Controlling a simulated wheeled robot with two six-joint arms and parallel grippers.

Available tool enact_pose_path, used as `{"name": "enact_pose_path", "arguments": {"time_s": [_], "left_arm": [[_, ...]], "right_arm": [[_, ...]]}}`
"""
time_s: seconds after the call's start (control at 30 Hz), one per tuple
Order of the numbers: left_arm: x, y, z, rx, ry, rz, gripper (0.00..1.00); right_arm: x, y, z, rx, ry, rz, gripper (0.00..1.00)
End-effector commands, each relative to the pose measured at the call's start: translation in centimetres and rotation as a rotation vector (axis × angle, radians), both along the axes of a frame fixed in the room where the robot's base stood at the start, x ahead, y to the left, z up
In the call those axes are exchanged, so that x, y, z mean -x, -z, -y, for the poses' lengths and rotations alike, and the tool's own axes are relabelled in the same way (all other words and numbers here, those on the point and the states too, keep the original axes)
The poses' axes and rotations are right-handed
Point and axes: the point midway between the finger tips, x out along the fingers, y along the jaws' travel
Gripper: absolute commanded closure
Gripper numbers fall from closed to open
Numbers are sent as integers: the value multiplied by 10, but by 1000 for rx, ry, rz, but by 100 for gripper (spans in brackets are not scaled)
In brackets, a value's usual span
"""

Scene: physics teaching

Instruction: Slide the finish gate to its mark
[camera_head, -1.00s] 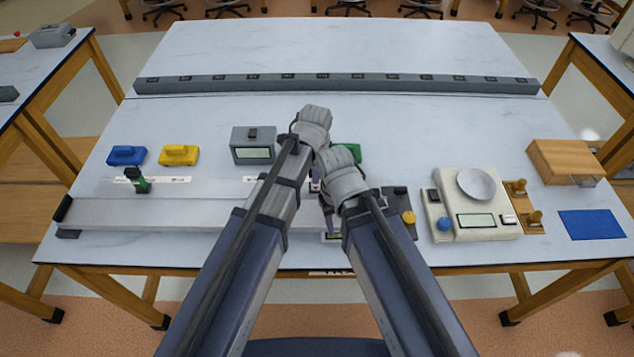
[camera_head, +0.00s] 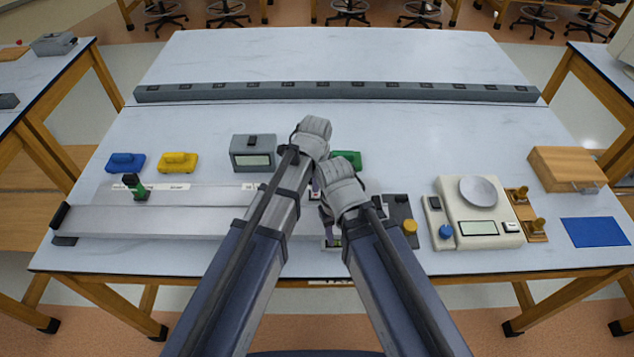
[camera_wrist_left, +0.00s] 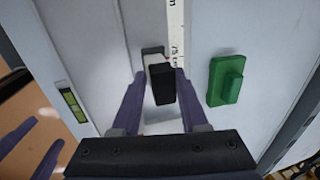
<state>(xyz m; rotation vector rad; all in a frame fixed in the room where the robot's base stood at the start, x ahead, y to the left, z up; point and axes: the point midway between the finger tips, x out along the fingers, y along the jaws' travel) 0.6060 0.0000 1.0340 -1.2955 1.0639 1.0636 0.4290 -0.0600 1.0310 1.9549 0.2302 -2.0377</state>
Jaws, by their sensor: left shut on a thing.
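The finish gate (camera_wrist_left: 161,88), a small black block with a pale part beside it, stands on the track by the scale in the left wrist view. My left gripper (camera_wrist_left: 156,74) is shut on it, one purple finger on each side. In the head view the left gripper (camera_head: 316,188) is mostly hidden behind my arms, and the gate cannot be made out. The grey track (camera_head: 150,220) runs along the table's front left, with a green gate (camera_head: 138,188) near its left end. My right gripper (camera_head: 327,214) is beside the left one; its fingers (camera_wrist_left: 35,145) look apart and empty.
A green block (camera_wrist_left: 228,80) lies right of the track in the wrist view. Blue (camera_head: 125,162) and yellow (camera_head: 178,162) blocks and a grey meter (camera_head: 253,153) stand behind the track. A balance (camera_head: 478,213) stands to the right.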

Motion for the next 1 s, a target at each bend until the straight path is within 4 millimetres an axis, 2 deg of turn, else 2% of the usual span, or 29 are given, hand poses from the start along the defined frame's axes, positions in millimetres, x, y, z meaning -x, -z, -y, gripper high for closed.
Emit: {"name": "enact_pose_path", "arguments": {"time_s": [0.03,0.77,0.8,1.0], "left_arm": [[-5,-1,0,0,0,11,100],[-7,-1,3,-2,1,12,100],[-7,-1,3,-2,1,12,53],[-5,-1,3,-1,0,10,31]], "right_arm": [[0,0,0,0,0,0,50],[0,0,0,0,0,0,50],[0,0,0,0,0,0,50],[0,0,0,0,0,0,50]]}}
